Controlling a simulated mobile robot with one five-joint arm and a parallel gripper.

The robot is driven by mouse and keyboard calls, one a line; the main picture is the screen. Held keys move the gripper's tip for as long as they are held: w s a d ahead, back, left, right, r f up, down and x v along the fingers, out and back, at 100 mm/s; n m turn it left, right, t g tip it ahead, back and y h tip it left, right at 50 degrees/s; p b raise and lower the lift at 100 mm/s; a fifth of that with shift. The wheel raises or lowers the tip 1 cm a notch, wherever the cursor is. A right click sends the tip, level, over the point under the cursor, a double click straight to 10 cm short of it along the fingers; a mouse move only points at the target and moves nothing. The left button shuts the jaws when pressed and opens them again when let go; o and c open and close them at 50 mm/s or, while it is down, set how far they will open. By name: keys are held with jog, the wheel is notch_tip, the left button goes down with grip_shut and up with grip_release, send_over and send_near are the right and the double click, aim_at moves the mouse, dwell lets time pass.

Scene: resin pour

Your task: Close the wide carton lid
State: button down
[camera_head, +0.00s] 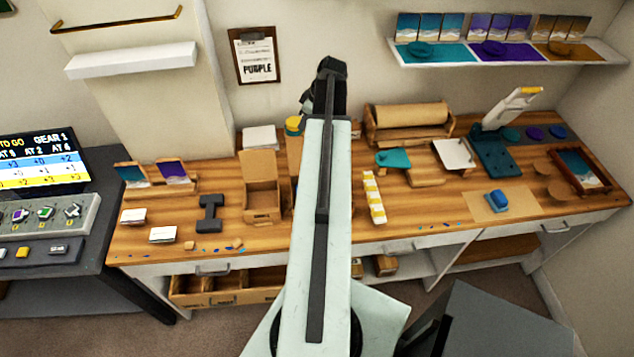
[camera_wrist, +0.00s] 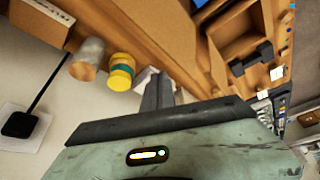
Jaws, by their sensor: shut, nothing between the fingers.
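A brown cardboard carton (camera_head: 262,214) stands on the wooden bench, left of my arm in the head view. Its lid (camera_head: 260,165) is raised at the back, so the carton is open. What seems to be the same carton (camera_wrist: 232,48) shows at the upper right of the wrist view, beside a dark stand. My gripper (camera_wrist: 158,90) is shut and empty, apart from the carton. In the head view my arm reaches up past the carton's right side, and the fingertips are not clear there.
A yellow-topped jar (camera_head: 293,126) stands behind the carton, near my arm; it also shows in the wrist view (camera_wrist: 121,72). The dark stand (camera_head: 209,214) is just left of the carton. A yellow-and-white strip (camera_head: 373,197) lies right of my arm. Small scraps lie near the front edge.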

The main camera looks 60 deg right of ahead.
jog(key=shift+f, duration=0.1)
dwell(0.3)
notch_tip(320, 180, down, 6)
jog(key=b, duration=0.6)
jog(key=shift+f, duration=0.15)
